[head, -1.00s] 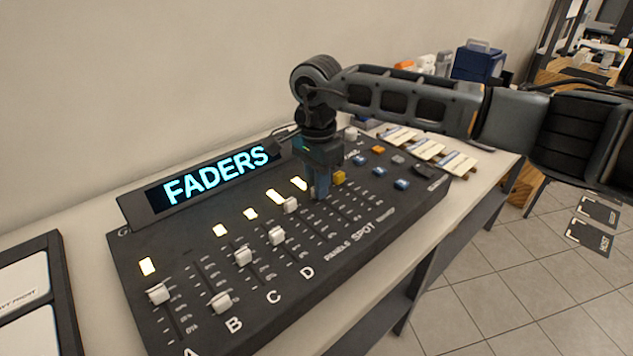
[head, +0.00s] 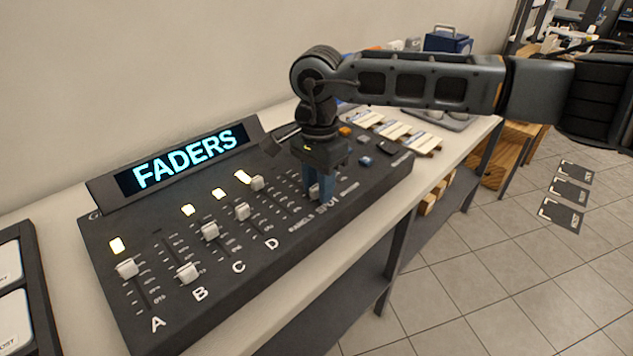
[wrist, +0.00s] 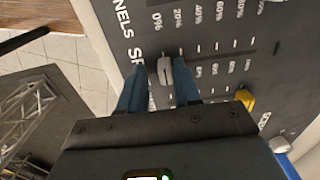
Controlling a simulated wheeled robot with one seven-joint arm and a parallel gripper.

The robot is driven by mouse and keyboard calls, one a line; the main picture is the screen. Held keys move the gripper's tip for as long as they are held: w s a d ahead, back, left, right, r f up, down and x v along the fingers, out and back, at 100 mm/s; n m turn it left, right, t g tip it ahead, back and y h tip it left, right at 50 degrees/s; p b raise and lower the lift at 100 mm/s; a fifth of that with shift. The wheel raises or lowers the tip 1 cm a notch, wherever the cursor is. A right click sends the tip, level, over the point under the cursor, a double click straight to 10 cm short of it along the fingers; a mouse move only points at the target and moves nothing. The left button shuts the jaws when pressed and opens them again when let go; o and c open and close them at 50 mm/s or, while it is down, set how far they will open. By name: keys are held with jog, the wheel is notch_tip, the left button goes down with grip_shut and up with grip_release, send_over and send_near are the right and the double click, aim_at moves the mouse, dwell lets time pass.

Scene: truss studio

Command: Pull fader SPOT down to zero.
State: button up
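The console (head: 150,320) carries a row of sliding faders. In the head view, my gripper (head: 321,192) points down at the front end of the SPOT fader's slot, beside the partly covered SPOT lettering. In the head view, the gripper mostly hides this cap. No lit lamp shows above SPOT.
Other caps stand close on the left: A (head: 127,268), B (head: 187,272), C (head: 209,231), D (head: 242,211) and PANELS (head: 256,183). A yellow button (wrist: 245,98) lies beyond the slot. Floor lies past the table's front edge.

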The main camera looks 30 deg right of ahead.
aim_at(317, 188)
jog(key=shift+o, duration=0.7)
jog(key=shift+w, duration=0.1)
jog(key=shift+r, duration=0.3)
notch_tip(317, 188, up, 7)
jog(key=shift+r+b, duration=0.1)
jog(key=shift+b, duration=0.45)
